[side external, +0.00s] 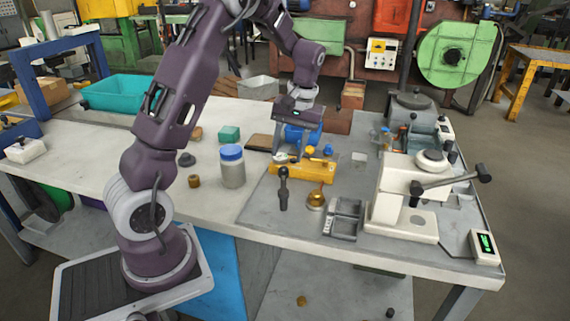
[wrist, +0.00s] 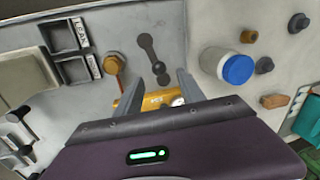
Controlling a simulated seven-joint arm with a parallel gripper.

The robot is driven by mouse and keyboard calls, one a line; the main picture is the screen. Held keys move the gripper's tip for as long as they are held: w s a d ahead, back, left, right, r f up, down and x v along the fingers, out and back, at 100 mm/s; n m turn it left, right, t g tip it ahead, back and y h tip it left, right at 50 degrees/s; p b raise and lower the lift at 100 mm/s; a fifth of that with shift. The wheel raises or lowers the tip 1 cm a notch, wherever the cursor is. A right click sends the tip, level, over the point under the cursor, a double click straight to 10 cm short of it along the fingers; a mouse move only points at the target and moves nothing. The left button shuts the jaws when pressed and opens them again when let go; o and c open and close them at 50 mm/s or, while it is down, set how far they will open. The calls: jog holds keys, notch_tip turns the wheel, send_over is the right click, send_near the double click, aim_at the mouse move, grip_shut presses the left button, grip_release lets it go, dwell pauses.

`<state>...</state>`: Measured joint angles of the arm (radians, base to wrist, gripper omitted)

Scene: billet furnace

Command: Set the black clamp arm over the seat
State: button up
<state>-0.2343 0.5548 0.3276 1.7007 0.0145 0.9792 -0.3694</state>
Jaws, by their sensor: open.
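A black arm-shaped piece with rounded ends (side external: 283,188), which looks like the clamp arm, is on the grey work plate; it also shows in the wrist view (wrist: 153,58), ahead of my fingertips. My gripper (side external: 291,157) is open and empty, above the yellow block (side external: 305,173) behind the black piece. In the wrist view, the two fingers of my gripper (wrist: 159,80) are spread, with the yellow block (wrist: 158,101) seen between them. I cannot tell for certain which part is the seat. A white press (side external: 400,197) with a black-knobbed lever stands to the right.
A brass-coloured piece (side external: 316,199) and a grey divided tray (side external: 345,219) lie right of the black piece. A blue-lidded jar (side external: 232,169) stands to the left. A display unit (side external: 484,247) sits at the front right corner. The plate left of the black piece is clear.

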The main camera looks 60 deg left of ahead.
aim_at(285, 166)
jog(key=f, duration=0.4)
jog(key=shift+s+a+f, duration=0.25)
jog(key=shift+s+f, duration=0.1)
grip_shut()
jog(key=shift+r, duration=0.1)
dwell(0.9)
